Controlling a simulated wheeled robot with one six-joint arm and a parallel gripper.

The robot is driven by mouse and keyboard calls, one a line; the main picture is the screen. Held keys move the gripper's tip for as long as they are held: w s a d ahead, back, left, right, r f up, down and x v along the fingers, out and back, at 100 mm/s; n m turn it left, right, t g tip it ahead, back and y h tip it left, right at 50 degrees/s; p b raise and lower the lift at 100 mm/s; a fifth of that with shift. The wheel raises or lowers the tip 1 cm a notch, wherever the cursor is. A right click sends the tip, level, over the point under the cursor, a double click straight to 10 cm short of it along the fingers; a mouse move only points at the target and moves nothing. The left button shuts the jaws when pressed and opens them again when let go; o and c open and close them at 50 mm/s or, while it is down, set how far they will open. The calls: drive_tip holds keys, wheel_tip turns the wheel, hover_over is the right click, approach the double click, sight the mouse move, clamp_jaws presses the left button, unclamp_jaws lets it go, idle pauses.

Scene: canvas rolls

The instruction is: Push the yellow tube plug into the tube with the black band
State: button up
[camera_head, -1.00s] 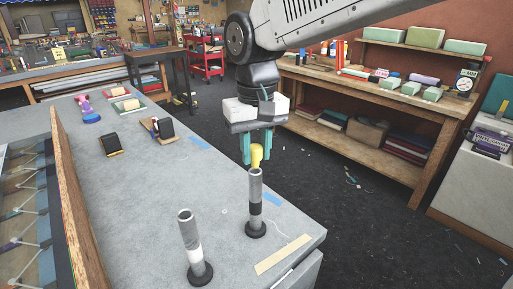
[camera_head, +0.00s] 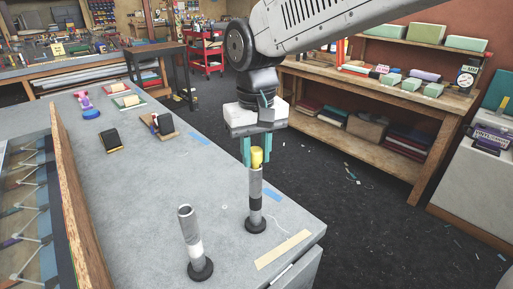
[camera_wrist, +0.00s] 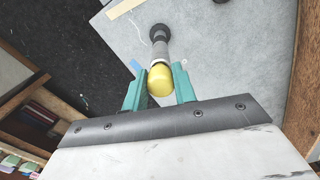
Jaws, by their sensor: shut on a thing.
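The yellow tube plug (camera_head: 257,158) is between the teal fingers of my gripper (camera_head: 257,157). It shows in the wrist view (camera_wrist: 160,80) too, with a finger on each side. The grey tube with the black band (camera_head: 255,184) stands upright on a round black base near the table's right edge. The plug is in line with this tube's top end and seems to meet it; how deep it sits is hidden. In the wrist view the tube (camera_wrist: 160,48) runs away behind the plug. A second grey tube with a white band (camera_head: 190,235) stands to the front left.
The grey table (camera_head: 150,185) is clear around the tubes, apart from tape strips (camera_head: 283,250) and a thin string. Black blocks (camera_head: 112,141) lie farther back. A wooden board (camera_head: 75,200) edges the left side. A wooden shelf bench (camera_head: 360,130) stands beyond the floor at right.

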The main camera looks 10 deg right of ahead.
sight(256, 150)
drive_tip(key=shift+f, duration=0.75)
drive_tip(key=o, duration=1)
drive_tip(key=shift+r, duration=0.15)
wheel_tip(256, 150, up, 8)
drive_tip(key=shift+f, duration=0.2)
drive_tip(key=s+d+f+m, duration=0.1)
drive_tip(key=s+d+f, duration=0.1)
drive_tip(key=s+d, duration=0.4)
drive_tip(key=s+d+f+m+t, duration=0.1)
drive_tip(key=s+d+f, duration=0.2)
drive_tip(key=s+d, duration=0.3)
drive_tip(key=s+d+f+m, duration=0.1)
drive_tip(key=s+d+f, duration=0.1)
drive_tip(key=s+d, duration=0.5)
drive_tip(key=shift+d+f, duration=0.25)
drive_tip(key=shift+d, duration=0.65)
